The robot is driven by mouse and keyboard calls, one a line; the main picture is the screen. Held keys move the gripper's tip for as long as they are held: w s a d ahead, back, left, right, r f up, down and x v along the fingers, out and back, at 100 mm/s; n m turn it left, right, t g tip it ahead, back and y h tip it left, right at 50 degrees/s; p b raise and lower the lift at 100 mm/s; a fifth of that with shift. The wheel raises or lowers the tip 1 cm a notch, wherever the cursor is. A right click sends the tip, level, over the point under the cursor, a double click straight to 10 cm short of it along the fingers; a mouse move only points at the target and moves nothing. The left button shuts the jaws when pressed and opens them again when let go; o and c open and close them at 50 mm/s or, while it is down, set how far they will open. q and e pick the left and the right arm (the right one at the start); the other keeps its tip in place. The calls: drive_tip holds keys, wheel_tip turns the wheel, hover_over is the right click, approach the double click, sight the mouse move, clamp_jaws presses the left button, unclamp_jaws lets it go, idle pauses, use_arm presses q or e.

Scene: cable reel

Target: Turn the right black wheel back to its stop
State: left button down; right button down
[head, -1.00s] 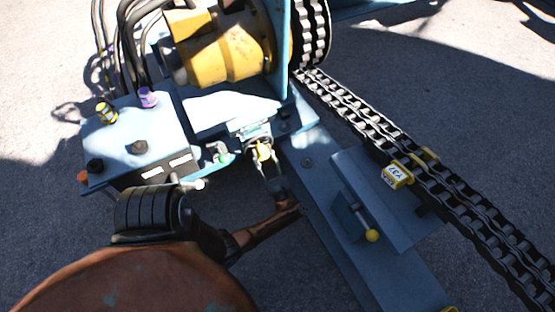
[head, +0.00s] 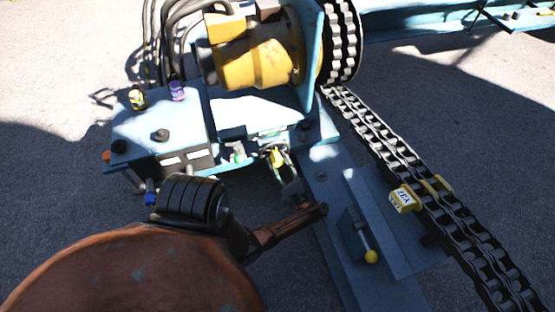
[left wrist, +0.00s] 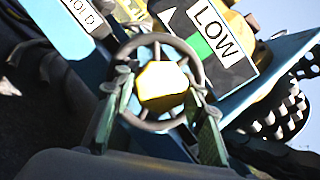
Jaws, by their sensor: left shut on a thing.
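A dark ring-shaped handwheel with a yellow hub (left wrist: 160,87) fills the middle of the left wrist view. A label reading LOW, with a green band, stands to the right behind it, and a label ending in OLD to the left. My left gripper (left wrist: 160,92) has one finger on each side of the wheel and is shut on its rim. In the head view my left gripper (head: 281,168) reaches the small wheel below the yellow motor, where the wheel is mostly hidden. The wheel's turn angle cannot be told. My right gripper is not in view.
A blue control box (head: 185,130) with black, yellow and purple knobs stands left of the wheel. A yellow motor (head: 253,65) is behind it. A yellow-tipped lever (head: 370,256) stands in front.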

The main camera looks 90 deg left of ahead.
sight(278, 157)
use_arm(q)
drive_tip(key=shift+f+n, duration=0.1)
drive_tip(key=shift+n, duration=0.3)
drive_tip(key=c, duration=1.2)
unclamp_jaws()
drive_tip(key=shift+r, duration=5.1)
drive_tip(key=shift+c, duration=0.2)
